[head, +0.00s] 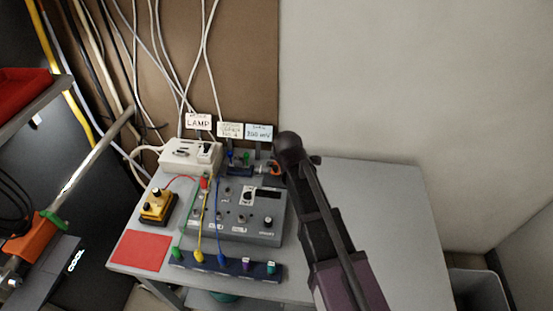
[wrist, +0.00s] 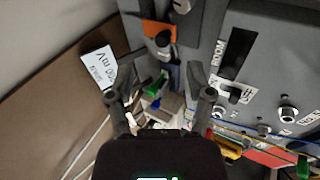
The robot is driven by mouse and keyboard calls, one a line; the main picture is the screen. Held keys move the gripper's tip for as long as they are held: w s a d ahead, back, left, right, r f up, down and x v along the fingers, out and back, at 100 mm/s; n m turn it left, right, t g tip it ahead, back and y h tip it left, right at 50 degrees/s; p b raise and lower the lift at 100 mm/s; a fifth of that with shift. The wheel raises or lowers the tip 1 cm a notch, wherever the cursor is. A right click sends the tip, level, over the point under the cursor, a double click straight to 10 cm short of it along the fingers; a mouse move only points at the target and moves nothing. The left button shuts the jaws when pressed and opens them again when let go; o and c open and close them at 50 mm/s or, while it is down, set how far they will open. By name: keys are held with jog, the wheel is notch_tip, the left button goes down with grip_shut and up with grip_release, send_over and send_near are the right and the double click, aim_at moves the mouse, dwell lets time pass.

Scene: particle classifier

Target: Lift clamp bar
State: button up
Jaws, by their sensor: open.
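My gripper (wrist: 158,84) is open in the wrist view, its two dark fingers apart. Between and just beyond them is a small dark fixture with a green clip (wrist: 157,84) and a blue clip (wrist: 154,104). A dark bar-like part with an orange piece (wrist: 159,30) extends from it toward the top. I cannot tell for certain which part is the clamp bar. In the head view the fixture (head: 240,170) sits behind the grey control box (head: 262,228), with an orange part (head: 271,167) at its right end. My arm hides the area right of it; contact cannot be told.
A white power strip (head: 190,155), a yellow box (head: 158,205) and a dark socket strip (head: 225,265) crowd the table. Colored wires cross the control box. Labels, including a LAMP sign (head: 198,121), stand behind. The table's right side (head: 400,220) is clear.

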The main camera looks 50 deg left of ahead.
aim_at(276, 167)
jog(key=r+m+g+p, duration=0.1)
jog(key=m, duration=0.2)
jog(key=w+r+m+g+p, duration=0.1)
jog(key=r+m+p, duration=0.1)
jog(key=m, duration=0.1)
jog(key=r+m+g+p, duration=0.1)
jog(key=m, duration=0.2)
jog(key=shift+w+a+r, duration=0.15)
jog(key=shift+w+a, duration=0.05)
jog(key=shift+a, duration=0.1)
jog(key=shift+f, duration=0.2)
jog(key=b+x, duration=0.8)
jog(key=x, duration=0.1)
jog(key=b+x, duration=0.4)
jog(key=shift+s+a+f, duration=0.1)
jog(key=shift+s+f, duration=0.15)
dwell(0.4)
grip_shut()
